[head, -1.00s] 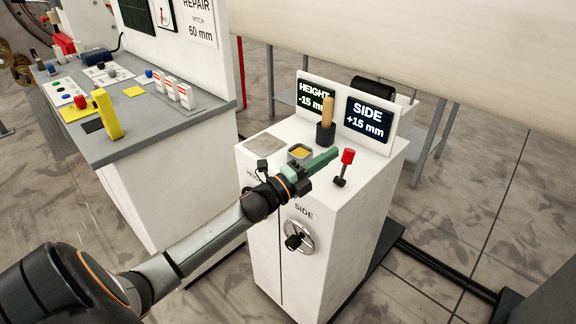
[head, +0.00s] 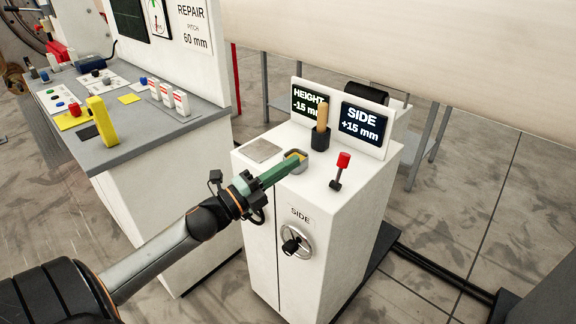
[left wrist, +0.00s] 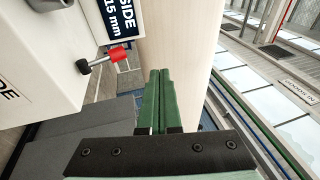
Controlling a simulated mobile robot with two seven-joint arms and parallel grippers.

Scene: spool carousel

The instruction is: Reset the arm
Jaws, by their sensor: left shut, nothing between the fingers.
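My left gripper (head: 284,170) is shut and empty, its green fingers together in front of the white control cabinet's top. In the left wrist view its closed fingers (left wrist: 157,98) point toward a large pale roll. The cabinet (head: 322,220) carries a HEIGHT display reading -15 mm (head: 308,102) and a SIDE display reading +15 mm (head: 362,124). A red-knobbed lever (head: 342,162) stands on its right top; it also shows in the left wrist view (left wrist: 117,54). A SIDE handwheel (head: 296,242) is on the front. My right gripper is not in view.
A grey-topped workbench (head: 150,136) stands at left with a yellow block (head: 104,121), several small white-and-red boxes and coloured parts. A wooden-handled tool sits in a black holder (head: 320,138) on the cabinet. A large pale roll (head: 440,60) spans behind. Open floor lies right.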

